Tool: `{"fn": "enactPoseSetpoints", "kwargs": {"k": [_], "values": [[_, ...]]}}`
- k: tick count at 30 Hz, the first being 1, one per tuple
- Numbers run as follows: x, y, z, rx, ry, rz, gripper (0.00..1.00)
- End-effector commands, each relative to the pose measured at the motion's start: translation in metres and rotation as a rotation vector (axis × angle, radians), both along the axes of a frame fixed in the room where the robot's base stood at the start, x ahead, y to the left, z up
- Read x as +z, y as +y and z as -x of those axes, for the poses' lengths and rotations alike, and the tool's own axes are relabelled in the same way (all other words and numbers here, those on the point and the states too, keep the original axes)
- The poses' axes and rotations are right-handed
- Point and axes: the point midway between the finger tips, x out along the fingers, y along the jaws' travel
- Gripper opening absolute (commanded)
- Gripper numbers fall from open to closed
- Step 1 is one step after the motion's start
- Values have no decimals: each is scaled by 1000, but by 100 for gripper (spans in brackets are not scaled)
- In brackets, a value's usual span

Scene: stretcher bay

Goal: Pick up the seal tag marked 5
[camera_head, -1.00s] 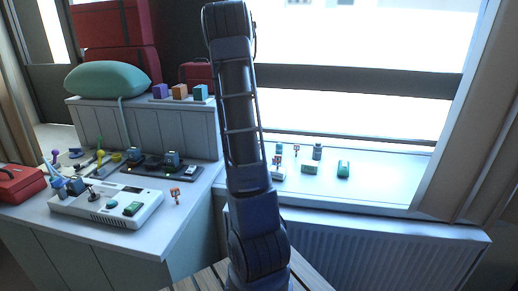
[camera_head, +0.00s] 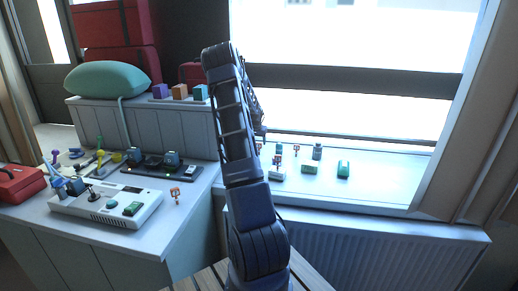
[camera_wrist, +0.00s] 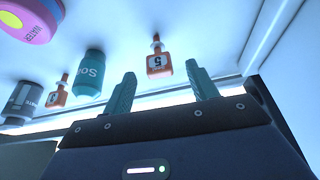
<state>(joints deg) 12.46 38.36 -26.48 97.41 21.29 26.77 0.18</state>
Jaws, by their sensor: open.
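The seal tag marked 5 (camera_wrist: 159,66) is orange with a white label and shows upside down in the wrist view. It is beyond my gripper (camera_wrist: 161,74), in line with the gap between the two teal fingertips. The fingers are apart, with nothing held. A second orange tag (camera_wrist: 57,97) is farther left, its mark too small to read. In the head view, two orange tags stand on the windowsill, a nearer one (camera_head: 277,160) and a farther one (camera_head: 295,149); their marks cannot be read. My arm hides the gripper there.
A teal bottle (camera_wrist: 90,75) stands between the two tags in the wrist view, with a grey bottle (camera_wrist: 24,103) farther left. Green (camera_head: 310,168) and teal (camera_head: 343,169) blocks sit on the sill (camera_head: 385,188). Another orange tag (camera_head: 174,193) is on the cluttered left counter.

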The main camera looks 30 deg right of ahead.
Motion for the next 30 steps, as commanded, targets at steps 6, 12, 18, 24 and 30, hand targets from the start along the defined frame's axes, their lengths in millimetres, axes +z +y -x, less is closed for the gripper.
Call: {"fn": "enactPoseSetpoints", "kwargs": {"k": [6,12,18,24,30], "values": [[-17,-5,-4,0,1,-1,58],[-34,-11,-9,1,2,-1,58],[-58,-20,-15,0,2,-1,58],[-63,-21,-17,0,0,-1,58],[-63,-21,-17,0,0,-1,39]]}}
